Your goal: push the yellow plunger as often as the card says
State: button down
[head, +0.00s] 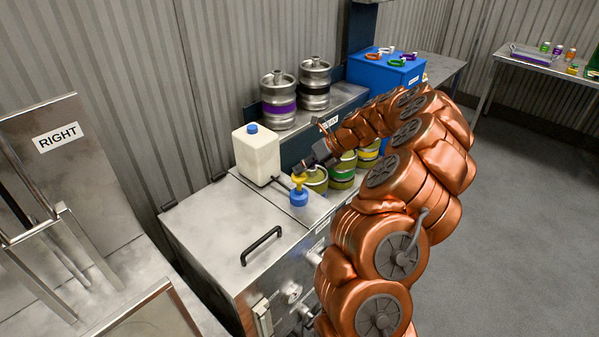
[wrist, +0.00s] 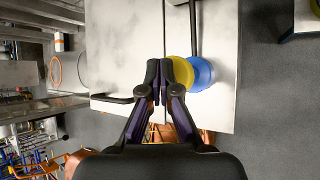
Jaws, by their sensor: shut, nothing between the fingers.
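The yellow plunger (head: 298,179) tops a blue base (head: 299,197) on the metal cabinet, beside a white jug. In the wrist view the yellow plunger (wrist: 180,71) is a disc partly hidden by my fingers, overlapping the blue base (wrist: 201,75). My gripper (head: 298,169) is shut and empty, with its fingertips close above the plunger. In the wrist view the fingertips (wrist: 159,67) are together at the plunger's left edge. I cannot tell whether they touch it. I cannot make out a card with a count.
The white jug (head: 257,154) with a blue cap stands just behind the plunger. Several cans (head: 342,170) stand to its right, partly hidden by my arm. Kegs (head: 279,99) stand on the shelf behind.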

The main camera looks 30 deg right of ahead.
jog(key=shift+r+p, duration=2.15)
jog(key=shift+r, duration=0.25)
jog(key=s+a+r+n+g, duration=0.1)
jog(key=a+r+n, duration=0.25)
jog(key=a, duration=0.25)
jog(key=s+a+r+n+g, duration=0.1)
jog(key=a+r+n, duration=0.2)
jog(key=a+n, duration=0.3)
jog(key=s+a+r+n+g+h, duration=0.1)
jog(key=s+a+r+n+g, duration=0.2)
jog(key=s+a+n, duration=0.75)
jog(key=s+a+f+n+g+h, duration=0.1)
jog(key=s+n+h, duration=0.2)
jog(key=s+n, duration=0.4)
jog(key=s+a+f+n+g+h, duration=0.1)
jog(key=s+n+h, duration=0.2)
jog(key=s+n, duration=0.5)
jog(key=s, duration=1)
jog(key=shift+f+g, duration=0.35)
jog(key=shift+g, duration=0.05)
